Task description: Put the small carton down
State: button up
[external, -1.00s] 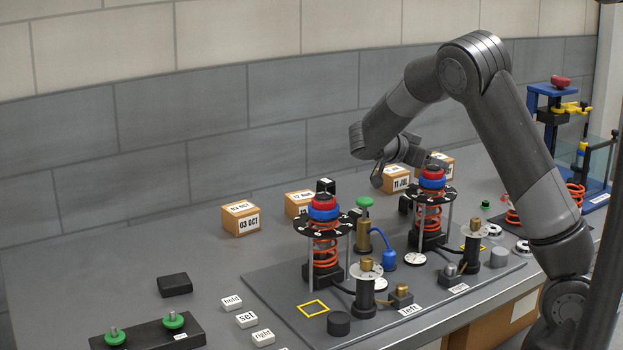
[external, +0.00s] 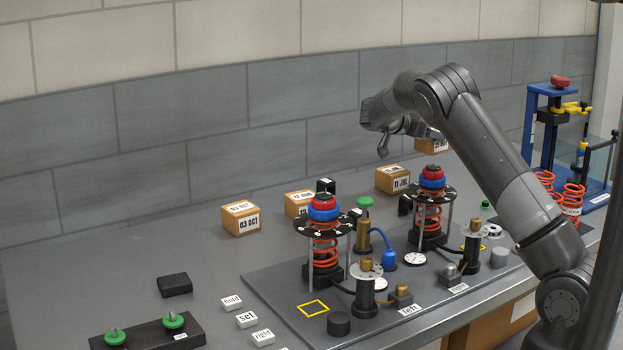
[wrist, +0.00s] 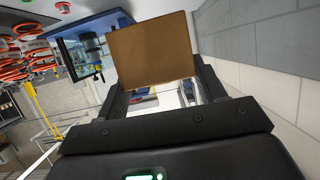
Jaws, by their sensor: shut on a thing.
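My gripper (external: 410,134) is at the back right of the bench in the external view, raised above it. It is shut on a small brown carton (external: 432,146), which shows beyond the fingers and is partly hidden by them. In the wrist view the carton (wrist: 153,50) sits between the two black fingers, its plain brown face toward the camera. The carton appears to be clear of the bench top. The print on its label is too small to read.
Other cartons stand along the back: 11 JUL (external: 393,181), one marked AUG (external: 298,204) and 03 OCT (external: 241,219). A fixture plate (external: 280,290) with two spring posts stands in front. A blue press frame (external: 533,120) is at right. The back left bench is clear.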

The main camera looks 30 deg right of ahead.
jog(key=w+a+n+t+y, duration=0.3)
jog(key=a+n+t+y, duration=0.5)
jog(key=a, duration=1.2)
jog(key=w+a+n+t+y, duration=0.4)
jog(key=a+n, duration=0.5)
jog(key=a, duration=1.1)
jog(key=s+a+n+g+y, duration=0.3)
jog(key=s+a+n+y, duration=0.25)
jog(key=a, duration=0.65)
jog(key=s+a+n+g+y, duration=0.2)
jog(key=s+a+n+y, duration=0.3)
jog(key=a, duration=0.7)
jog(key=s+a+n+g+y, duration=0.35)
jog(key=s+a, duration=0.25)
jog(key=a, duration=0.6)
jog(key=shift+t, duration=0.25)
jog(key=s+a+f, duration=0.1)
jog(key=a+f, duration=0.1)
jog(key=a, duration=0.1)
jog(key=s+a+f, duration=0.1)
jog(key=a+f, duration=0.2)
jog(key=a, duration=0.1)
jog(key=s+a+f, duration=0.1)
jog(key=a+f, duration=0.1)
jog(key=a, duration=0.1)
jog(key=shift+s+a+f, duration=0.1)
jog(key=shift+a+f, duration=0.25)
jog(key=shift+f, duration=0.05)
notch_tip(320, 180, down, 3)
jog(key=shift+f, duration=0.2)
